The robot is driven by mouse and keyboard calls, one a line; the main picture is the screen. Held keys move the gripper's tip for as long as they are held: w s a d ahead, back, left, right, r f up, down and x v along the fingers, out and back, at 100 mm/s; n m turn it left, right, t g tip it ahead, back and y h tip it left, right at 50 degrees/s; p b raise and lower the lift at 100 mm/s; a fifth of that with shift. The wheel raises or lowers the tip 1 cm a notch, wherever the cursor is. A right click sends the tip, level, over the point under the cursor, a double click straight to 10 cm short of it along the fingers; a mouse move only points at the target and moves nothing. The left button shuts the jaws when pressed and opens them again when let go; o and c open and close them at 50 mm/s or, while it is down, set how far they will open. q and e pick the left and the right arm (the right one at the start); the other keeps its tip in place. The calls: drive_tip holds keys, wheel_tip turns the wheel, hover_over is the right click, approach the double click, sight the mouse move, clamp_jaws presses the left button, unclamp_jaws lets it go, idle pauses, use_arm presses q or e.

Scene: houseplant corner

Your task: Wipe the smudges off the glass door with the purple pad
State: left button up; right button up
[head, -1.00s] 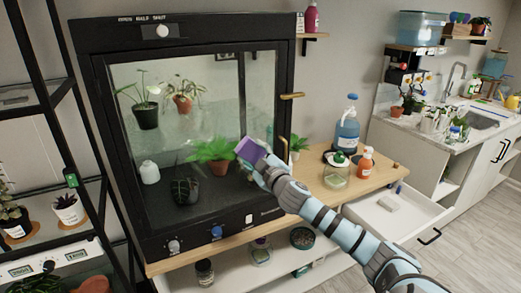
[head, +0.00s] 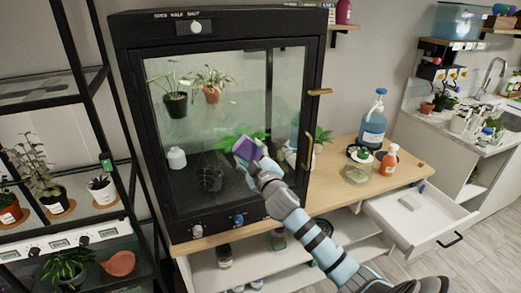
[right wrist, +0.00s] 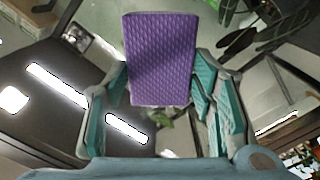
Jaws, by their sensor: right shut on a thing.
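The glass door (head: 223,105) is the front of a black cabinet, and it looks closed. A pale, cloudy haze lies over the middle of its pane; I cannot make out separate smudges. My right gripper (head: 256,163) is shut on the purple pad (head: 246,149), in front of the lower right part of the pane. In the right wrist view the quilted purple pad (right wrist: 162,60) stands out between the two fingers of the gripper (right wrist: 160,85). I cannot tell whether the pad touches the glass. My left gripper is not in view.
A brass latch (head: 319,92) and an upright brass handle (head: 307,148) stick out at the door's right edge. A blue bottle (head: 373,125) and an orange bottle (head: 388,161) stand on the wooden top to the right. An open white drawer (head: 420,215) juts out below. A black shelf rack (head: 90,110) stands left.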

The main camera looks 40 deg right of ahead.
drive_tip(key=shift+w+a, duration=0.1)
drive_tip(key=shift+a, duration=0.15)
drive_tip(key=p+v, duration=0.1)
drive_tip(key=v, duration=0.5)
drive_tip(key=p+v, duration=0.1)
drive_tip(key=v, duration=0.2)
idle(0.4)
drive_tip(key=shift+f, duration=0.1)
